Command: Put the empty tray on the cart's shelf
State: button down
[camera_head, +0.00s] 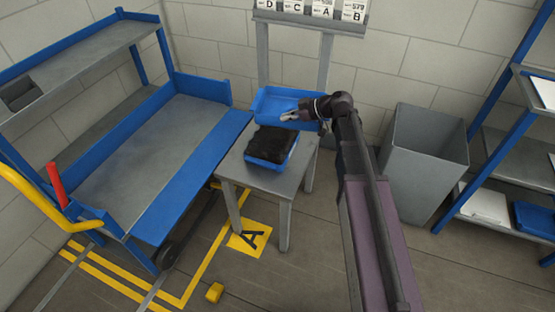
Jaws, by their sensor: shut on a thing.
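The empty tray (272,102) is a shallow blue tray at the back of the small grey table. My gripper (291,117) is at its near right rim, shut on it. I cannot tell whether the tray rests on the table or hangs just above it. The cart (165,213) is at the left, blue with a grey lower deck (150,150) and a raised grey upper shelf (85,52). The lower deck is bare.
The grey table (237,172) stands close to the cart's right side. A grey bin (424,165) is right of my arm, and a blue rack (505,105) is at the far right. A yellow block (214,293) lies on the floor. A sign rail (310,18) stands behind the table.

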jog(key=s+d+f+b, duration=0.2)
jog(key=d+f+b, duration=0.1)
jog(key=f+b, duration=0.1)
jog(key=s+d+f+m+t+b, duration=0.1)
jog(key=s+d+f+b, duration=0.1)
jog(key=f, duration=0.4)
jog(key=d+b, duration=0.1)
jog(key=b, duration=0.1)
jog(key=shift+b, duration=0.4)
jog(key=w+a, duration=0.3)
jog(key=a, duration=0.1)
jog(key=w+a+f+b, duration=0.1)
jog(key=w+a, duration=0.2)
jog(key=a, duration=0.1)
jog(key=w+a, duration=0.3)
jog(key=shift+a+f, duration=0.15)
jog(key=shift+a, duration=0.25)
jog(key=shift+w+a, duration=0.25)
jog(key=shift+w+a+f+b, duration=0.1)
jog(key=shift+a+f+b, duration=0.05)
jog(key=shift+f+b, duration=0.4)
jog(key=shift+w+a+f+b, duration=0.1)
jog(key=shift+f+b, duration=0.35)
jog(key=shift+b, duration=0.15)
jog(key=shift+f+b, duration=0.85)
jog(key=shift+f, duration=0.2)
